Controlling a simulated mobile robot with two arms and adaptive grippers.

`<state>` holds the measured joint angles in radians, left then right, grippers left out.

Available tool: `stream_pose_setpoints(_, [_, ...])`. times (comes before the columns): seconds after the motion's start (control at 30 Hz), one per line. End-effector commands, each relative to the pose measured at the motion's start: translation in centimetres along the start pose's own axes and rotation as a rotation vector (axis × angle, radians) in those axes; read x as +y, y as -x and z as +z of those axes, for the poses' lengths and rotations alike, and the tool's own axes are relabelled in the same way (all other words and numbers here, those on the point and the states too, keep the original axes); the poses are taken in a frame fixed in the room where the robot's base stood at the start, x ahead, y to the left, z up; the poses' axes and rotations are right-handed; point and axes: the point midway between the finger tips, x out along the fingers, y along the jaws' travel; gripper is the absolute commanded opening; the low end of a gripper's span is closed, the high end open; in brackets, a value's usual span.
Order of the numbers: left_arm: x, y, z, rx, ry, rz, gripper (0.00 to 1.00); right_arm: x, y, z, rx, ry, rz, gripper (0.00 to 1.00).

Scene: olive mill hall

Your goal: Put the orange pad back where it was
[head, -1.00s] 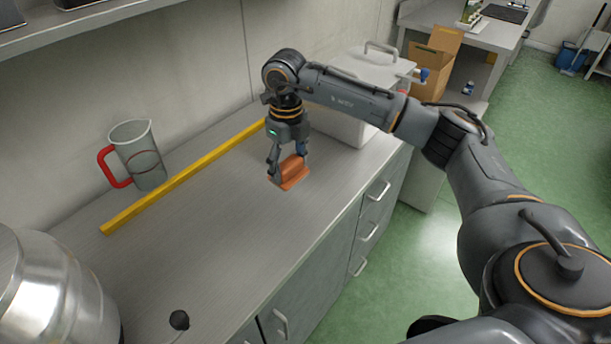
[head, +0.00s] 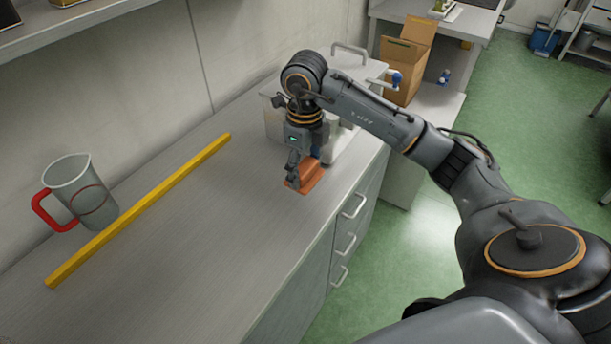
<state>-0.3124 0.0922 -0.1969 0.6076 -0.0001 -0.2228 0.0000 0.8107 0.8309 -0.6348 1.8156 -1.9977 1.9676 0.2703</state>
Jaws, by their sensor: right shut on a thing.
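The orange pad (head: 309,175) is a small block with a raised grip, at the right part of the grey counter (head: 215,240), close to its front edge. My right gripper (head: 304,170) points down and is shut on the pad's raised part. The pad is at or just above the counter top; I cannot tell whether it touches. The fingers hide part of it. My left gripper is not in view.
A yellow bar (head: 140,210) lies along the counter. A clear jug with a red handle (head: 80,190) stands behind it. A white lidded box (head: 345,148) is right behind my gripper. An open cardboard box (head: 404,70) stands further back.

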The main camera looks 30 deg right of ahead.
Motion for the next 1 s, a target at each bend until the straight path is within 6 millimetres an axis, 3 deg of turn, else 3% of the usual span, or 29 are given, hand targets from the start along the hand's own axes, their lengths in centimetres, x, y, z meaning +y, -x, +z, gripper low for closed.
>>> stream_pose_setpoints(0.2, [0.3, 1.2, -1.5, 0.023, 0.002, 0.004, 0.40, -2.6, -3.8, 1.7, 0.004, -0.001, 0.002, 0.38])
stream_pose_setpoints(0.4, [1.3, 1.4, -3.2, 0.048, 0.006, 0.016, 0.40, -3.6, -5.2, 2.4, 0.000, 0.000, 0.001, 0.38])
stream_pose_setpoints(0.7, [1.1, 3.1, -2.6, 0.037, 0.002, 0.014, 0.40, -3.9, -8.4, 2.6, 0.002, 0.000, 0.003, 0.38])
stream_pose_setpoints(1.0, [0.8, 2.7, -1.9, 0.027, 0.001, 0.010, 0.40, -4.0, -9.0, 2.7, -0.001, 0.001, -0.001, 0.38])
